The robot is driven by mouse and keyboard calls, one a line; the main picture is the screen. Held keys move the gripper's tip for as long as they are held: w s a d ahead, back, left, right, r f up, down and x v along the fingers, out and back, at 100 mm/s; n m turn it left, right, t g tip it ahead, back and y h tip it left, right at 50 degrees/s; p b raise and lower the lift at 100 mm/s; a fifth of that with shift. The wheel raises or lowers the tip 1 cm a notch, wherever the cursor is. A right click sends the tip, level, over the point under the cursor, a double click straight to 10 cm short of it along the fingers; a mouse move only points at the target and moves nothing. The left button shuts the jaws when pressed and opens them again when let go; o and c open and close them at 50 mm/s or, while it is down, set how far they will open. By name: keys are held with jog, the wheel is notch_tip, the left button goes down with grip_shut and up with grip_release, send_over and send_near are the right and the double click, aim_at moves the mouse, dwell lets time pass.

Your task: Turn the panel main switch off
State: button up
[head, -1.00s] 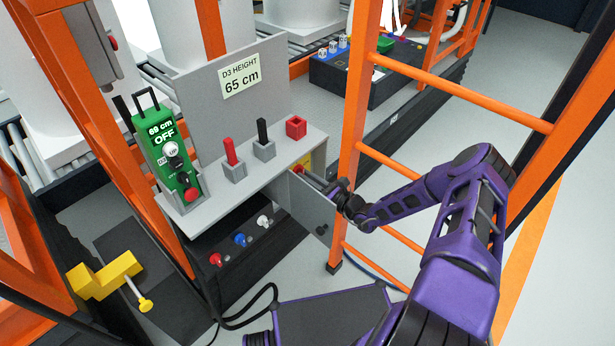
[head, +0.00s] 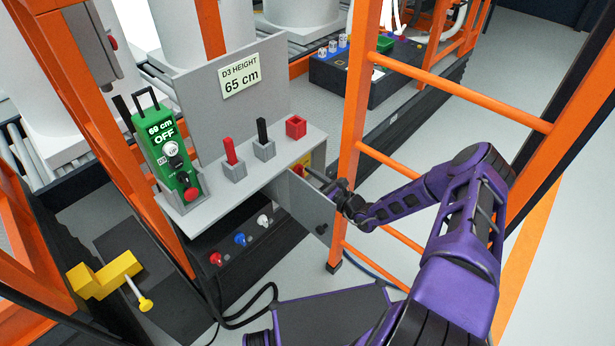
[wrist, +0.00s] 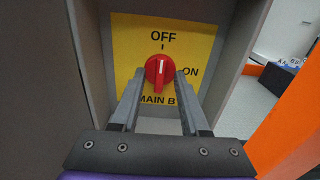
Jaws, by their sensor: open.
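The panel main switch (wrist: 158,69) is a red rotary knob on a yellow plate (wrist: 125,35) marked OFF at the top, ON at the right and MAIN B below. Its white mark points up toward OFF. My gripper (wrist: 160,82) is open, with one fingertip at each side of the knob's lower part. I cannot tell whether the fingertips touch it. In the head view my gripper (head: 318,178) reaches into the cabinet opening past the open grey door (head: 312,212). The yellow plate shows partly there, and the knob is mostly hidden.
A grey console (head: 210,205) carries a green control box (head: 165,150) reading 69 cm and OFF, and two levers beside a red block (head: 296,127). An orange ladder frame (head: 355,130) stands close to my arm. Cabinet walls flank my fingers closely.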

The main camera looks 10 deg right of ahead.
jog(key=shift+s+d, duration=0.1)
jog(key=v, duration=1.7)
